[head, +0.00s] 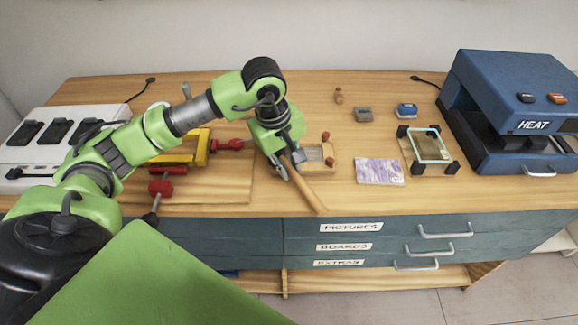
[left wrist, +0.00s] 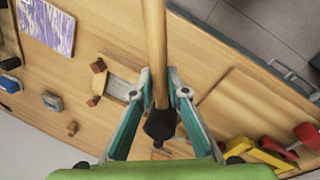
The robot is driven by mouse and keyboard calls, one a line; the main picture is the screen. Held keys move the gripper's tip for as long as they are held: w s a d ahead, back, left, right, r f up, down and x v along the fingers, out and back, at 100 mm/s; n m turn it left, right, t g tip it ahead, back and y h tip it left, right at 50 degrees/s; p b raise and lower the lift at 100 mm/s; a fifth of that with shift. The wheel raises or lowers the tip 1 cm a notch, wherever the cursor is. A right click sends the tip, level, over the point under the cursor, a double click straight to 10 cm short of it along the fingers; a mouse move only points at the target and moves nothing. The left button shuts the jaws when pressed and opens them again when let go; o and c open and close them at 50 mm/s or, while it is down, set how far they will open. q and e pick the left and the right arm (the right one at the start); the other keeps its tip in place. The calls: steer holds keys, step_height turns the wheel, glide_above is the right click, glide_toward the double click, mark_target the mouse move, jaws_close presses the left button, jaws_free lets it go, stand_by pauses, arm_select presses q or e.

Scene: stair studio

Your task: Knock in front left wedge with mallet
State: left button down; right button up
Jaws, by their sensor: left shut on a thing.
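My left gripper (head: 290,168) is shut on the wooden handle of the mallet (head: 310,192), over the middle of the workbench. The handle slants down to the lower right in the head view. In the left wrist view the handle (left wrist: 155,45) runs between the fingers (left wrist: 152,88), with a dark end (left wrist: 160,124) close to the palm. Just right of the gripper lies a small wooden frame (head: 314,152). Two reddish-brown wedges show at its right side, a back one (head: 326,135) and a front one (head: 330,162). The frame's left side, including any front left wedge, is hidden by my gripper.
A purple printed card (head: 380,171) and a glass frame with black corners (head: 428,146) lie to the right. A blue heat press (head: 515,110) stands at far right. Yellow and red tools (head: 185,150) and a white device (head: 50,132) are left. Labelled drawers (head: 400,243) are below.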

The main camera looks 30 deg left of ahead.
arm_select(q)
steer(key=shift+f+p, duration=0.3)
arm_select(e)
steer(key=shift+s+a+f, duration=0.1)
steer(key=shift+f, duration=0.2)
arm_select(q)
steer(key=shift+r, duration=0.1)
step_height(320, 180, up, 6)
steer(key=p, duration=0.3)
arm_select(e)
step_height(320, 180, up, 3)
steer(key=shift+f, duration=0.15)
stand_by(0.6)
arm_select(q)
steer(key=shift+w, duration=0.1)
stand_by(0.7)
